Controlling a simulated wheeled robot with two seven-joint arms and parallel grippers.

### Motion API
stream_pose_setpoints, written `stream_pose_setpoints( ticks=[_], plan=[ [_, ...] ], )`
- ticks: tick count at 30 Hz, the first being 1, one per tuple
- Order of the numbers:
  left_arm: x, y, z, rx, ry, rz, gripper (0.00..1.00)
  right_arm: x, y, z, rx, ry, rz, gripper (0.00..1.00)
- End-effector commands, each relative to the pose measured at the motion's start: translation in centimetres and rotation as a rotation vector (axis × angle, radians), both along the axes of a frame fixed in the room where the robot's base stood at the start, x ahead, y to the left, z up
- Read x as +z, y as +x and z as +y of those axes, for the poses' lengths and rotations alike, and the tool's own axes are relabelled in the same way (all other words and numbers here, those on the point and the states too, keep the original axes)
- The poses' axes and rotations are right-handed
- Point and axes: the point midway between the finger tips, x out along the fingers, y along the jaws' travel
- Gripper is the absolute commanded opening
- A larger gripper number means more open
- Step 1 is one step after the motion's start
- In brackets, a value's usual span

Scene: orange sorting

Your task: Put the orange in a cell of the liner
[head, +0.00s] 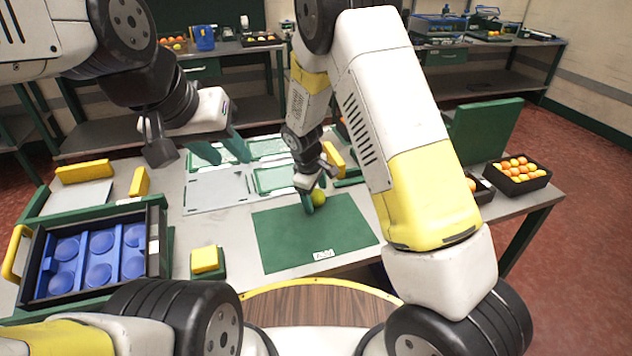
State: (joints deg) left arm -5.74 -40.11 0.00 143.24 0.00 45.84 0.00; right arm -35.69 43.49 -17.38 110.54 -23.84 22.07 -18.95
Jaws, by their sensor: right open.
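The blue liner (102,254) has several round cells, which look empty, and sits in a dark crate (155,245) at the left. My left gripper (222,151) is open and empty, raised over the back of the table, well away from the fruit.
A yellow block (205,260) on a green base stands between crate and mat. Pale trays (217,189) lie behind the mat. A yellow handle (14,254) rises at the crate's left.

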Motion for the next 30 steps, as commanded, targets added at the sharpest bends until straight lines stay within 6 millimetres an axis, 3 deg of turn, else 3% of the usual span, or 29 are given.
stream_pose_setpoints(
  ticks=[2,12,14,23,30],
  plan=[
    [0.0,0.0,0.0,0.000,0.000,0.000,0.36,0.0,0.0,0.0,0.000,0.000,0.000,0.72],
    [0.0,0.0,0.0,0.000,0.000,0.000,0.36,0.0,0.0,0.0,0.000,0.000,0.000,0.06],
    [0.0,0.0,0.0,0.000,0.000,0.000,0.36,0.1,0.0,0.0,0.000,0.000,0.000,0.00],
    [0.0,0.0,0.0,0.000,0.000,0.000,0.36,0.6,0.0,0.0,0.000,0.002,-0.001,0.00],
    [0.0,0.0,0.0,0.000,0.000,0.000,0.36,3.2,0.1,0.1,-0.001,0.003,-0.003,0.00]
  ],
)
